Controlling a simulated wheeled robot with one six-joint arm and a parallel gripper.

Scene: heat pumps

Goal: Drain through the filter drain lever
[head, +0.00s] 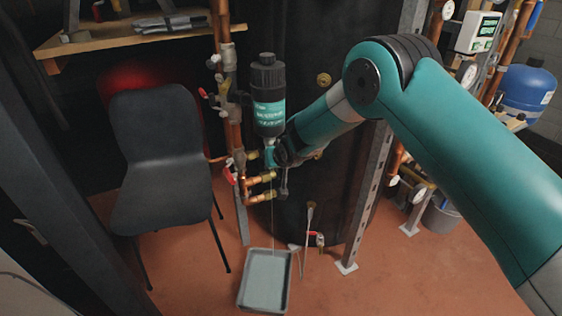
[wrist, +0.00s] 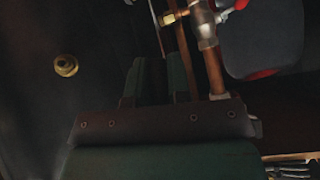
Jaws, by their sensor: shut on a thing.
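The filter (head: 268,88), a black cylinder with a teal label, hangs upright beside the copper pipes. My gripper (head: 272,156) is at its lower end, shut on a small part there, which I take to be the drain lever; the jaws hide it. In the wrist view the dark fingers (wrist: 165,78) show, but the held part cannot be made out. A thin pale line, like a trickle of water, runs down from below the gripper to a grey tray (head: 245,287) on the floor. The tray's inside looks pale grey.
A dark chair (head: 160,165) stands left of the pipes (head: 231,125). Brass valves (head: 262,178) sit close below my gripper. A metal post (head: 369,195) stands to the right, near my arm. A wooden shelf (head: 110,38) is at upper left.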

